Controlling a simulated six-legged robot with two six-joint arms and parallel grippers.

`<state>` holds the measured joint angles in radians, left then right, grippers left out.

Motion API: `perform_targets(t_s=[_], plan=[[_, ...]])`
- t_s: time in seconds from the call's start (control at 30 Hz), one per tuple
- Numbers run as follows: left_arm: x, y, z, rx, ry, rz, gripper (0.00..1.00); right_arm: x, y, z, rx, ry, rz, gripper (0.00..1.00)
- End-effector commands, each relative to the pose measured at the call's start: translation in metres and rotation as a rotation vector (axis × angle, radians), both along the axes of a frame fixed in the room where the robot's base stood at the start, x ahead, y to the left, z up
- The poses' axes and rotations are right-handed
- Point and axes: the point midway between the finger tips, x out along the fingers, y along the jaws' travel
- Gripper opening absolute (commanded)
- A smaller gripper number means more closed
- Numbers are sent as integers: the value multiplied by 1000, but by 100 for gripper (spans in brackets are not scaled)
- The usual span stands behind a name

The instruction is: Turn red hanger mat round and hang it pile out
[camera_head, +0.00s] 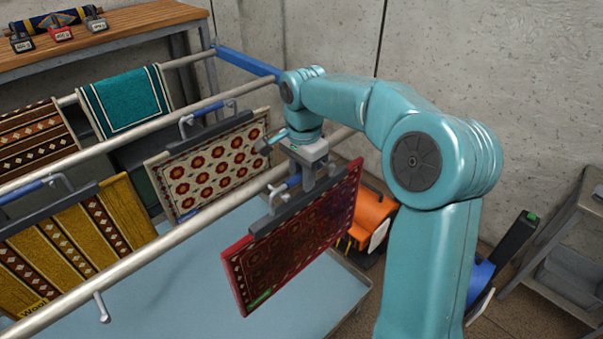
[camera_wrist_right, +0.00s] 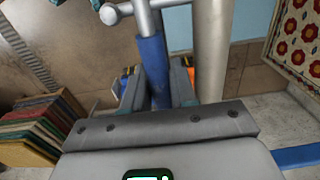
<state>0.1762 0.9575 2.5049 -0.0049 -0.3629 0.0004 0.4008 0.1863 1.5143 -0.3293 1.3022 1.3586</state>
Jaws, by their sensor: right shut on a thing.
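The red hanger mat (camera_head: 292,245) hangs from a grey clamp bar (camera_head: 305,207) in front of the front rail. Its visible face has a dark red pattern and a small green label at the lower left; I cannot tell whether this is pile or back. My right gripper (camera_head: 290,183) is shut on the hanger's blue grip, above the bar. In the right wrist view the blue grip (camera_wrist_right: 152,60) lies between the gripper's fingers (camera_wrist_right: 153,88), beside the rail. I cannot tell whether the hook bears on the rail. My left gripper is not in view.
The front rail (camera_head: 150,250) has a short peg. Behind it hang a cream mat with red flowers (camera_head: 212,165), a yellow striped mat (camera_head: 75,245), a teal mat (camera_head: 125,100) and a brown mat (camera_head: 35,140). An orange machine (camera_head: 372,215) stands behind the red mat.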

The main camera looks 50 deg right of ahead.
Motion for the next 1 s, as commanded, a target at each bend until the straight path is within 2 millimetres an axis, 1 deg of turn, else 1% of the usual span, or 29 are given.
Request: perform_targets(t_s=[0.37, 0.4, 0.47, 0.5, 1.0], plan=[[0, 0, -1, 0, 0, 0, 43, 2, -2, 0, -1, -4, 0, 0], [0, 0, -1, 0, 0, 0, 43, 3, -2, 0, -1, -4, 0, 30], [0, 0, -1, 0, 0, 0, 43, 3, -1, 0, -1, -3, 1, 49], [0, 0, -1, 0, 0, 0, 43, 3, -1, -1, -1, -3, 1, 56], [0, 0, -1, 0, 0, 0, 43, 3, -1, -2, 0, -1, 1, 56]])
